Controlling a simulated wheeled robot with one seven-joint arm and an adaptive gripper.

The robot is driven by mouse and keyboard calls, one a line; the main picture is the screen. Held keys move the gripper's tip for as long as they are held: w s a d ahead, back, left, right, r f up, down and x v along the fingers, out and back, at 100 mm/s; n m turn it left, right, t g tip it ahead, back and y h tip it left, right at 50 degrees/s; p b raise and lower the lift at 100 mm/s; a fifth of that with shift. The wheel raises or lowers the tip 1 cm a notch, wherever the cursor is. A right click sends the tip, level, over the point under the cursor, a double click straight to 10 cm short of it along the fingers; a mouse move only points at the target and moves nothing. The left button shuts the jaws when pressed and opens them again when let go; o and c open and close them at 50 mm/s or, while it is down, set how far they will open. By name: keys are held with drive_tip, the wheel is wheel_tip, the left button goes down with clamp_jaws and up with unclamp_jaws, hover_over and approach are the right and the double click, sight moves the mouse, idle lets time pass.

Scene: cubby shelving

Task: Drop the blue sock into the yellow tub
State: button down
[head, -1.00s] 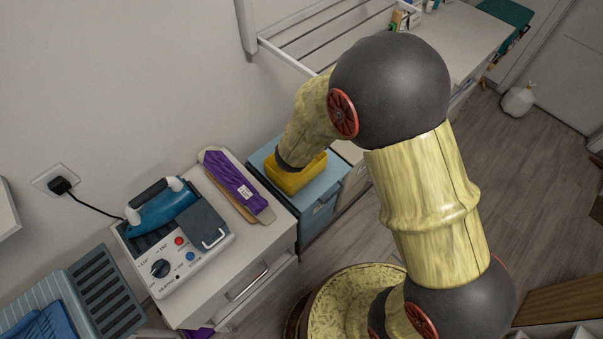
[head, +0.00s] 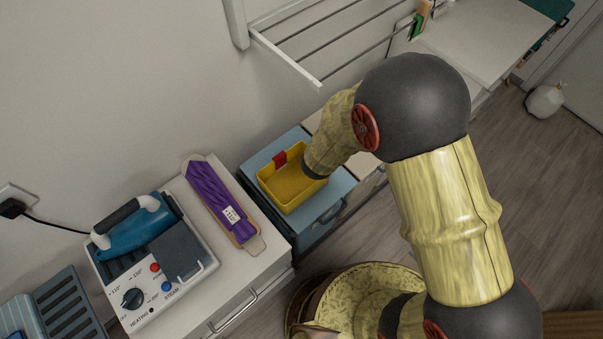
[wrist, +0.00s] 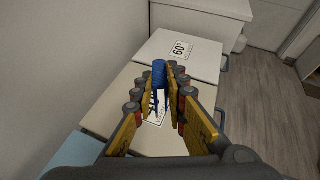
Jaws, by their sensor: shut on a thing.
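The blue sock (wrist: 160,76) is pinched between the fingertips of my gripper (wrist: 164,92) in the wrist view and hangs over the tops of pale cabinets. The yellow tub (head: 312,195) stands open on a light blue box in the head view. A red patch (head: 280,159) shows at its back left side. My forearm comes down at the tub's right side and covers part of it. My fingers and the sock are hidden in the head view, and the tub is not visible in the wrist view.
The light blue box (head: 335,190) stands between a white drawer unit (head: 262,268) and pale cabinets (wrist: 180,50). The drawer unit bears a steam iron (head: 128,232) and a purple packet (head: 212,195). A wall rack (head: 285,60) juts out above, behind my arm.

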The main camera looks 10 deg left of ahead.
drive_tip(key=s+a+r+m+h+b, duration=0.1)
drive_tip(key=s+a+r+b, duration=0.1)
drive_tip(key=s+a, duration=0.5)
drive_tip(key=s+a+r+b, duration=0.2)
drive_tip(key=a, duration=0.9)
drive_tip(key=s+d+m+g+h, duration=0.1)
drive_tip(key=s+m+g+h, duration=0.15)
drive_tip(key=s, duration=0.45)
drive_tip(key=shift+m+h, duration=0.35)
drive_tip(key=f+b, duration=0.4)
drive_tip(key=b, duration=0.1)
drive_tip(key=d+f+b, duration=0.1)
drive_tip(key=b, duration=0.1)
drive_tip(key=shift+s+f, duration=0.4)
drive_tip(key=c, duration=1.8)
unclamp_jaws()
drive_tip(key=shift+o, duration=0.4)
drive_tip(key=shift+a, duration=0.1)
